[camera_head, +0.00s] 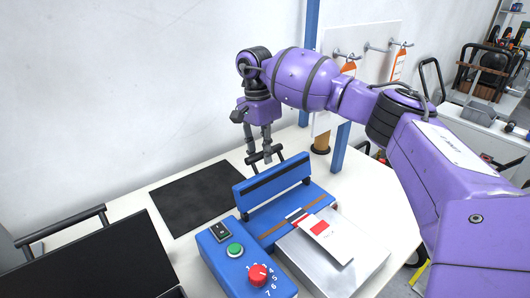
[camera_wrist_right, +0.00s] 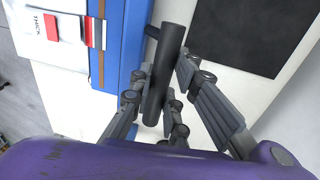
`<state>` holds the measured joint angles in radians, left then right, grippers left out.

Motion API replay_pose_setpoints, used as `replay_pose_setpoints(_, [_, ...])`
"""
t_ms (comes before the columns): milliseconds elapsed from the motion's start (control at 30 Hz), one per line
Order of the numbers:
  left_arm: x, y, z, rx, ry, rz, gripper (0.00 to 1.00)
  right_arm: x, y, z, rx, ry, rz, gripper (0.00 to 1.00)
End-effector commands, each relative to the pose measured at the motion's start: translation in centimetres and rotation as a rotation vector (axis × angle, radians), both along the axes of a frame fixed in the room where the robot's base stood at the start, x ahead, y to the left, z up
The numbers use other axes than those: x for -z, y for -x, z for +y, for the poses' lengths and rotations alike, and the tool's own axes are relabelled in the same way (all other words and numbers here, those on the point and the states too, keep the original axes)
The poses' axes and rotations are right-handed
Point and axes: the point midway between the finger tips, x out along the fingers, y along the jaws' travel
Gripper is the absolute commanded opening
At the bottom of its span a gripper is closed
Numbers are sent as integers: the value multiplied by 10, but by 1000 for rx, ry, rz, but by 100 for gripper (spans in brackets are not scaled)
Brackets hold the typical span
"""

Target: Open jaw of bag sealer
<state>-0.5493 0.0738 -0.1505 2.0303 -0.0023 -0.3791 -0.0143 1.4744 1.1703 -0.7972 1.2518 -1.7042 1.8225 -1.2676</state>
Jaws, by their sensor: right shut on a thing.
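The blue bag sealer (camera_head: 222,262) stands on the white table, with a green button, a red dial and a black switch on its front box. Its upper jaw (camera_head: 272,180) is raised and tilted back, apart from the lower bed. A black handle bar (camera_head: 264,154) sits behind the jaw. My right gripper (camera_head: 266,153) is at this handle, fingers pointing down. In the right wrist view the black handle (camera_wrist_right: 165,75) lies between the fingers of my right gripper (camera_wrist_right: 165,85), shut on it. A white and red packet (camera_head: 318,228) lies across the bed. My left gripper is not in view.
A metal plate (camera_head: 365,255) lies in front of the sealer under the packet. A black mat (camera_head: 195,198) lies behind left, and a black tray (camera_head: 100,262) is at lower left. A blue post (camera_head: 341,147) and a pegboard (camera_head: 365,45) stand behind right.

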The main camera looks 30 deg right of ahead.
Motion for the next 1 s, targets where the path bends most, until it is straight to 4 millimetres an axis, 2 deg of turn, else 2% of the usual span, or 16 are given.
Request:
replay_pose_setpoints(33, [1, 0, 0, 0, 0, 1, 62, 5, -3, 1, 1, 1, -11, 0])
replay_pose_setpoints(200, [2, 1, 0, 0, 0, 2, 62, 4, -4, 0, 1, 2, -12, 0])
replay_pose_setpoints(233, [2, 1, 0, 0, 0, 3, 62, 4, -4, 0, 1, 2, -13, 20])
replay_pose_setpoints(367, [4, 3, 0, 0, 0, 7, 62, 3, -4, 0, 1, 1, -13, 35])
replay_pose_setpoints(833, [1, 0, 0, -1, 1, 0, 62, 0, -3, 0, 1, -1, -13, 35])
replay_pose_setpoints(1000, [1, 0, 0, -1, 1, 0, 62, -14, -5, 0, 1, 0, -14, 35])
